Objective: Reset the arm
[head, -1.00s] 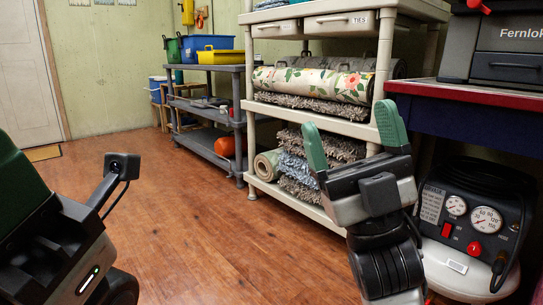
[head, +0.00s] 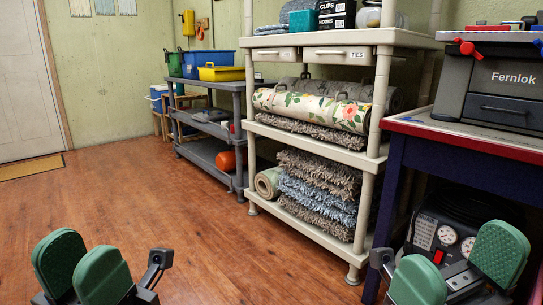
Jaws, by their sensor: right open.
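My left gripper (head: 82,268) is low at the bottom left of the head view. Its two green finger pads stand up side by side and overlap in the picture, so how far apart they are is unclear. My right gripper (head: 459,268) is low at the bottom right. Its green fingers are spread apart with nothing between them, and it shows in front of the compressor (head: 455,238). The rest of both arms is mostly below the frame.
A beige shelf (head: 385,105) holds rolled rugs (head: 313,107) and drawers. A blue workbench (head: 420,165) with a dark toolbox (head: 503,82) stands at the right. A grey shelf (head: 238,128) stands further back. The wooden floor (head: 140,200) is clear in the middle.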

